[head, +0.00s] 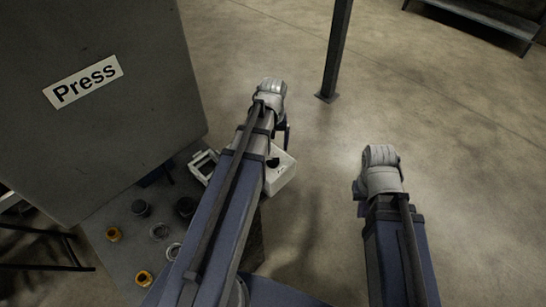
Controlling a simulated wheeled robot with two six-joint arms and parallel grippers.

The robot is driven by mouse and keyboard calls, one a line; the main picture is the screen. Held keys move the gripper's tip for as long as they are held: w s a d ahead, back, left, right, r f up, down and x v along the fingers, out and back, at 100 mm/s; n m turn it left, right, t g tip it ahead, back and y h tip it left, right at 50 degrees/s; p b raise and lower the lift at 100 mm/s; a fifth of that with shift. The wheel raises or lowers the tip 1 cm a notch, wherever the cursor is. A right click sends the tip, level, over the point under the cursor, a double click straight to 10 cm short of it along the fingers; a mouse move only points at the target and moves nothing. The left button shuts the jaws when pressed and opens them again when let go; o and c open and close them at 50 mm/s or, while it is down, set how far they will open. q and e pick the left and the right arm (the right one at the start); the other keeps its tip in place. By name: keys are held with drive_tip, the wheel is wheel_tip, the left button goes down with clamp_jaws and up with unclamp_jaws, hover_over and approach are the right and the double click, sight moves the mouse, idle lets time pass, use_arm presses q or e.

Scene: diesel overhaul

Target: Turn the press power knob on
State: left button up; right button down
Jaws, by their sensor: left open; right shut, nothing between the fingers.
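A large dark grey panel (130,150) fills the upper left of the head view. It carries a white sign (83,82) reading "Press". I cannot make out a power knob. A white box-like object (284,172) with a dark spot on it is partly hidden behind my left arm; I cannot tell what it is. My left arm reaches up through the middle of the picture and my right arm stands at the lower right.
Below the panel is a dark surface with several small parts, among them a brass-coloured ring (144,278) and a dark cylinder (141,208). A dark post (338,50) stands on the floor ahead. A low bench (490,18) is at the top right. The floor (460,140) on the right is clear.

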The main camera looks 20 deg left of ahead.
sight(273, 159)
use_arm(q)
drive_tip(key=shift+f+b, duration=3.35)
drive_tip(key=shift+f, duration=0.25)
drive_tip(key=c, duration=1.4)
